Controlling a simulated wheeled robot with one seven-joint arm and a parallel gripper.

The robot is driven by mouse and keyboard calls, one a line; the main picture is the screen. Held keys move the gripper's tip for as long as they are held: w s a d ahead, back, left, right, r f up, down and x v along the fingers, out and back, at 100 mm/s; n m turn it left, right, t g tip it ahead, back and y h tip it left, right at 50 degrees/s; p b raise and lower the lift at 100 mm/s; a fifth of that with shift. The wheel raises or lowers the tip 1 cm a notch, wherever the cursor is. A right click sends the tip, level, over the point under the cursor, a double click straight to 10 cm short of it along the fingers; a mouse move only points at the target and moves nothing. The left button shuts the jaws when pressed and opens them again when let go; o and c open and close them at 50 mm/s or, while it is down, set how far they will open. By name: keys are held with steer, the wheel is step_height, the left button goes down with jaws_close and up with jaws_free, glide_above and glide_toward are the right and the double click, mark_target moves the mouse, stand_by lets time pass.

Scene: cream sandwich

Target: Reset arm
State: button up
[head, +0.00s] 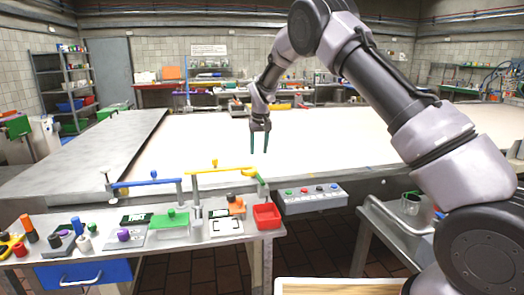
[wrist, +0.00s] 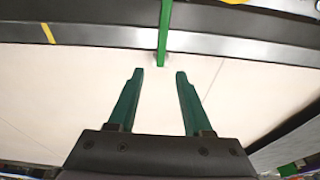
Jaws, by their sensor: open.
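My gripper (head: 259,143) hangs from my arm in the head view, pointing down over the large pale table (head: 340,140). In the wrist view my gripper (wrist: 160,75) shows two green fingers held apart. Nothing is between the fingers. The pale table surface (wrist: 60,100) lies behind them. My arm comes in from the right and arches over the table.
A side table at the front left holds a red bin (head: 266,216), a green block (head: 169,220) and several small parts. A yellow bar (head: 222,170) and a blue bar (head: 147,183) stand above it. A grey button box (head: 313,198) is at the table's front edge.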

steer(key=s+d+r+m+y, duration=0.1)
steer(key=s+d+r, duration=0.2)
steer(key=d+r, duration=0.3)
steer(key=s+d+r+m+t, duration=0.1)
steer(key=s+d+r, duration=0.2)
steer(key=d+r, duration=0.35)
steer(key=s+d+r+m+y, duration=0.1)
steer(key=s+d+r, duration=0.25)
steer(key=r, duration=0.45)
steer(key=s+d+r+m+t, duration=0.2)
steer(key=s+d+r, duration=0.65)
steer(key=s, duration=0.35)
steer(key=s+d+f+m+t, duration=0.1)
steer(key=s+d, duration=0.2)
steer(key=s, duration=0.6)
steer(key=s+d+f+m, duration=0.1)
steer(key=s+d, duration=0.3)
steer(key=s, duration=0.6)
steer(key=shift+f+t+h, duration=0.3)
steer(key=shift+t+h, duration=0.1)
steer(key=shift+w, duration=0.1)
